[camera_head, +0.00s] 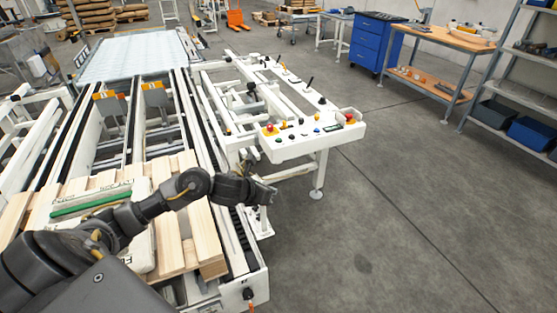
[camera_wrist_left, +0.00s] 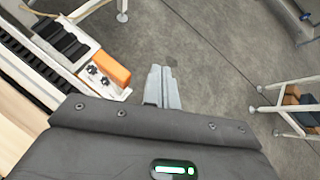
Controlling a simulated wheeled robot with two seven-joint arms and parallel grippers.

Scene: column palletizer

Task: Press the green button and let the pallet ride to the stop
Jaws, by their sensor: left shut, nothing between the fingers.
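The control panel (camera_head: 310,143) is a white console on legs, right of the conveyor, with several small coloured buttons and levers. A green button (camera_head: 278,139) appears near its left front, though it is very small. The wooden pallet (camera_head: 172,252) lies on the near end of the conveyor, partly hidden by my left arm. Two upright plates with orange tops (camera_head: 154,87) stand between the rails beyond it; I cannot tell if they are the stop. My left gripper (camera_head: 268,194) is shut and empty, in front of and below the panel. Its closed fingers show in the wrist view (camera_wrist_left: 163,88). My right gripper is out of view.
The conveyor's dark rail (camera_head: 205,130) runs away from me toward a roller section (camera_head: 135,55). A blue drawer cabinet (camera_head: 372,42), a workbench (camera_head: 445,40) and grey shelving (camera_head: 510,85) stand at the back right. The floor right of the panel is clear.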

